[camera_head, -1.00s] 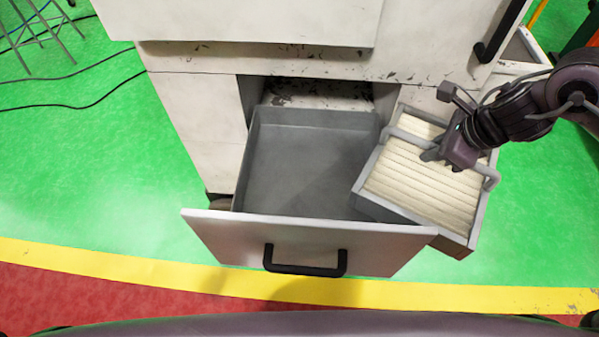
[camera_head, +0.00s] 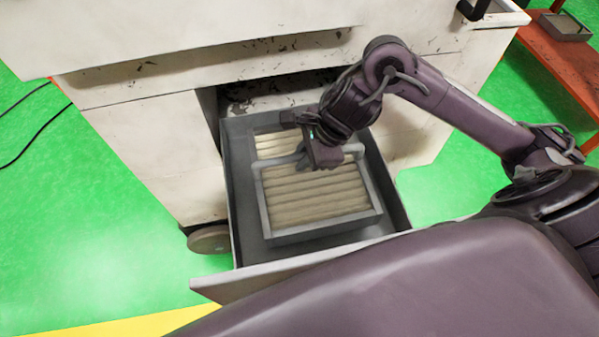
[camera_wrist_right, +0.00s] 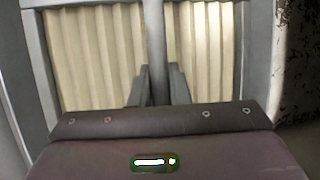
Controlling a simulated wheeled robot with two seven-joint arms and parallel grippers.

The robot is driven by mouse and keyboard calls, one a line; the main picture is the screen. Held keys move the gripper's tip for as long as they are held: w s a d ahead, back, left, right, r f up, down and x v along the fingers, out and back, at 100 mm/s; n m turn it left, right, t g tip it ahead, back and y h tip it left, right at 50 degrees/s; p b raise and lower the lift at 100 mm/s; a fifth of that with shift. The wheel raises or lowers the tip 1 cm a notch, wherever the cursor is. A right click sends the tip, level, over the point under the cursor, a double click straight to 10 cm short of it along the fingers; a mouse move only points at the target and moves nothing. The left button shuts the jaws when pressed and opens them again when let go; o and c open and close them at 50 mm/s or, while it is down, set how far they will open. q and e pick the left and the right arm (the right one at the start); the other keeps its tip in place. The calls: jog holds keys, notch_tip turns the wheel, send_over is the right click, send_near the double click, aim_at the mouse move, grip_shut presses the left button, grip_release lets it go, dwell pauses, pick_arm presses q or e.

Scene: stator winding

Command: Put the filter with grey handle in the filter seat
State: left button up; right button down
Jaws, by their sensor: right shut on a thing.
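The filter (camera_head: 318,196) has cream pleats, a grey frame and a grey bar handle (camera_head: 283,161) across its top. In the head view it is inside the outline of the open grey drawer (camera_head: 240,220), the filter seat, toward its right side. I cannot tell whether it rests on the drawer floor. My right gripper (camera_head: 305,160) is shut on the handle. In the right wrist view the fingers (camera_wrist_right: 160,85) close on the handle bar (camera_wrist_right: 156,45), with the pleats (camera_wrist_right: 95,60) behind. My left gripper is not in view.
The drawer front (camera_head: 225,286) is partly hidden by my body. The white cabinet (camera_head: 160,120) stands behind and around the drawer. An orange-red table (camera_head: 560,65) with a small grey tray (camera_head: 564,27) is at the far right.

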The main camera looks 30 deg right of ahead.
aim_at(324, 174)
jog(key=shift+w+f, duration=0.1)
jog(key=shift+f, duration=0.6)
notch_tip(324, 174, down, 2)
jog(key=shift+f, duration=0.7)
jog(key=c, duration=1.4)
grip_release()
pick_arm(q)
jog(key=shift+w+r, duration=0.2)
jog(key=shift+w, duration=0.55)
pick_arm(e)
jog(key=shift+o, duration=0.2)
